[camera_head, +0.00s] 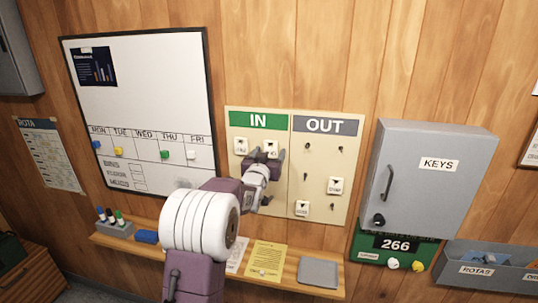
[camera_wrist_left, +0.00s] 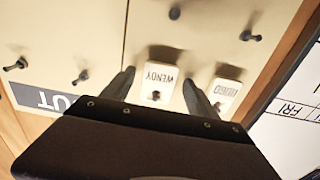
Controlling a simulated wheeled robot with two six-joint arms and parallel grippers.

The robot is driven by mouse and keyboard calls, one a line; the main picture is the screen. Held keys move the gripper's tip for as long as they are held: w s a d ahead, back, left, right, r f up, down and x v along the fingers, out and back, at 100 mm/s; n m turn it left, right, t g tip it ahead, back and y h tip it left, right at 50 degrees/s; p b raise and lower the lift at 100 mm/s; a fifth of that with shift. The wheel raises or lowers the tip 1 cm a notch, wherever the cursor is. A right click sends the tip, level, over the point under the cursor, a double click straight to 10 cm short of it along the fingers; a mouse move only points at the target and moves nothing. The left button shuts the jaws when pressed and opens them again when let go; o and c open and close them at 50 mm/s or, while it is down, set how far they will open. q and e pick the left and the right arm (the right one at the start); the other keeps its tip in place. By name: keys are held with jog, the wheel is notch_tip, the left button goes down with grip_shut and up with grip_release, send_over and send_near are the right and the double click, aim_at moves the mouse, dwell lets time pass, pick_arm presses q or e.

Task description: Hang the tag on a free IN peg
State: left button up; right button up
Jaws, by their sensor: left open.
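The board (camera_head: 283,206) has a green IN label (camera_head: 258,121) on its left half and a grey OUT label (camera_head: 325,125) on its right. A white tag reading WENDY (camera_wrist_left: 161,80) hangs in the IN half. Another reading HUGO (camera_wrist_left: 226,90) hangs beside it, also seen in the head view (camera_head: 241,145). My left gripper (camera_head: 268,156) is open, its fingers either side of the WENDY tag in the wrist view (camera_wrist_left: 158,84); I cannot tell if they touch it. Two bare IN pegs show in the wrist view, one beyond HUGO (camera_wrist_left: 250,36), one beyond WENDY (camera_wrist_left: 145,4). My right gripper is out of view.
The OUT half holds two tags (camera_head: 336,185) (camera_head: 302,208) and some bare pegs (camera_head: 313,146). A grey key cabinet (camera_head: 430,175) juts out at the right. A shelf (camera_head: 330,287) with a yellow sheet (camera_head: 266,261) and grey tray (camera_head: 318,271) runs below. A whiteboard (camera_head: 140,80) hangs left.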

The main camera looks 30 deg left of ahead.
pick_arm(q)
jog(key=shift+s, duration=0.2)
jog(key=b+v, duration=0.4)
jog(key=v, duration=0.4)
jog(key=shift+s, duration=0.3)
